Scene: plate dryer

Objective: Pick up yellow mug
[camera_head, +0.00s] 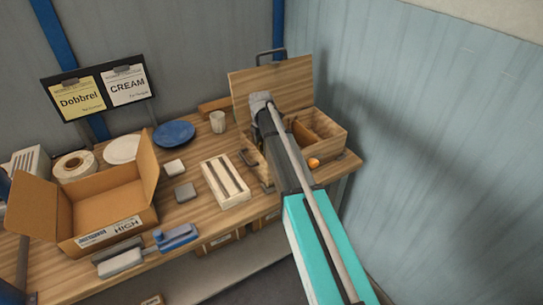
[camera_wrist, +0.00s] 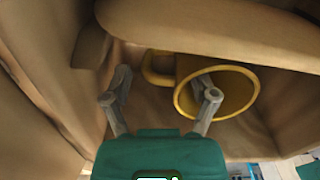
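The yellow mug (camera_wrist: 216,88) lies on its side in a brown wooden compartment in the wrist view. Its round mouth faces my gripper, and its handle sticks out to the left. My gripper (camera_wrist: 166,85) is open, with its grey fingers spread. The right finger overlaps the mug's mouth and seems to reach into it. The left finger is left of the handle, with a gap. I cannot tell whether either finger touches the mug. In the head view my arm reaches over the open wooden box (camera_head: 325,137), and the mug is not visible there.
The box's raised lid (camera_head: 290,82) stands behind my arm. A small orange object (camera_head: 313,162) is at the box's front. A white slotted tray (camera_head: 225,181), a pale cup (camera_head: 217,122), a blue plate (camera_head: 174,134) and a cardboard box (camera_head: 115,208) stand to the left.

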